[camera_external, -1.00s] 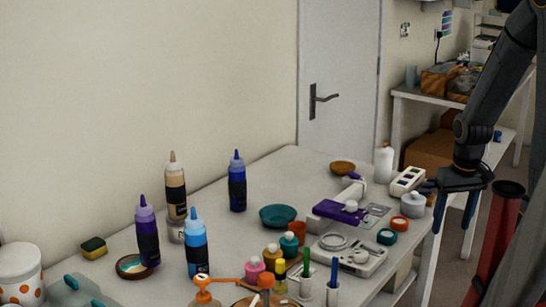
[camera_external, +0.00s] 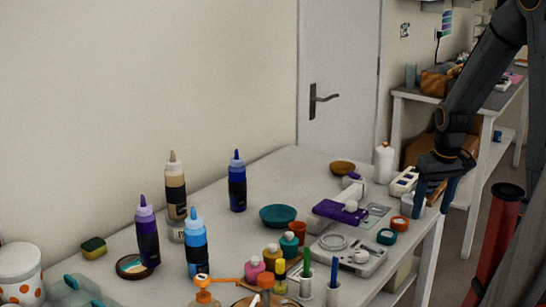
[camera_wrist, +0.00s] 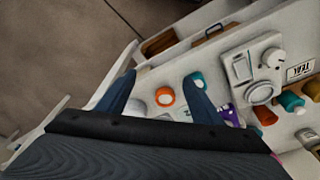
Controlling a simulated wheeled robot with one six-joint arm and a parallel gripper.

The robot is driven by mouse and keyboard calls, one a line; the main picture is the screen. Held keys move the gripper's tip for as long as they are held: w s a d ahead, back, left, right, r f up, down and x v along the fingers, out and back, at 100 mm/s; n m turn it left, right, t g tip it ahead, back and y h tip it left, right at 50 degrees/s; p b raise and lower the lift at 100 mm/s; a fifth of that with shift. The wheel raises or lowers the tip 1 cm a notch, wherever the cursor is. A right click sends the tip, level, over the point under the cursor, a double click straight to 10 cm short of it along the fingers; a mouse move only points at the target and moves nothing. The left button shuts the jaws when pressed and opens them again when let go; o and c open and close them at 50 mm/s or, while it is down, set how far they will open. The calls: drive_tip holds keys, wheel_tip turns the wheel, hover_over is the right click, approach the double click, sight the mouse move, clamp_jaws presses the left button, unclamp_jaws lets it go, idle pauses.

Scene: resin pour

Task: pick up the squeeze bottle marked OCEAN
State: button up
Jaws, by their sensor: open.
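Several squeeze bottles stand upright at the left of the table in the external view: a light blue one (camera_external: 196,245), a dark blue one (camera_external: 237,184), a purple one (camera_external: 147,236) and a tan one (camera_external: 175,191). Their labels are too small to read, so I cannot tell which is marked OCEAN. My gripper (camera_external: 434,197) is open and empty at the table's right edge, far to the right of the bottles. In the wrist view its two fingers (camera_wrist: 162,76) are spread, with no squeeze bottle seen between them.
An orange tape roll (camera_external: 400,223), a teal roll (camera_external: 387,236) and a white bottle (camera_external: 384,164) are near my gripper. A scale (camera_external: 348,256), purple-topped device (camera_external: 340,210), teal bowl (camera_external: 278,215) and small pots lie between it and the squeeze bottles. The wall stands behind.

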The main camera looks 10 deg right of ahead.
drive_tip(key=w+a+r+n+y, duration=0.1)
drive_tip(key=w+a+r+n, duration=0.1)
drive_tip(key=w+a, duration=0.75)
drive_tip(key=n+t+y+b, duration=0.2)
drive_tip(key=n+y+b, duration=0.15)
drive_tip(key=n, duration=0.45)
approach(240, 160)
wheel_tip(240, 160, down, 4)
drive_tip(key=w, duration=0.2)
drive_tip(key=shift+s+a+f+y+p, duration=0.15)
drive_tip(key=shift+a+y+p, duration=0.15)
drive_tip(key=shift+a, duration=0.5)
drive_tip(key=shift+a+f, duration=0.2)
drive_tip(key=shift+f, duration=0.05)
drive_tip(key=shift+p+x, duration=1.75)
drive_tip(key=shift+x, duration=1.6)
drive_tip(key=shift+d, duration=0.1)
clamp_jaws()
